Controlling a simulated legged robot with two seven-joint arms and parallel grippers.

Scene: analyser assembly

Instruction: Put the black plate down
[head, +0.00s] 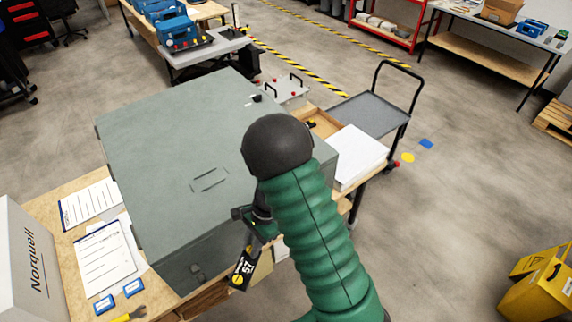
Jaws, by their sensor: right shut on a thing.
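The black plate (243,269) is a small tag with a yellow spot and the white number 57. It hangs tilted below my right gripper (251,243), which is shut on it in front of the near side of the large grey-green case (150,125). My right arm, in a green ribbed sleeve, comes in from the bottom and hides part of the case and bench. The jaws are small and partly hidden by the arm. I cannot tell whether the plate touches the case or bench. My left gripper is not in view.
The case fills most of the wooden bench (70,240). White sheets (357,155) lie at right. A cart (370,115) stands beyond; the right floor is mostly clear.

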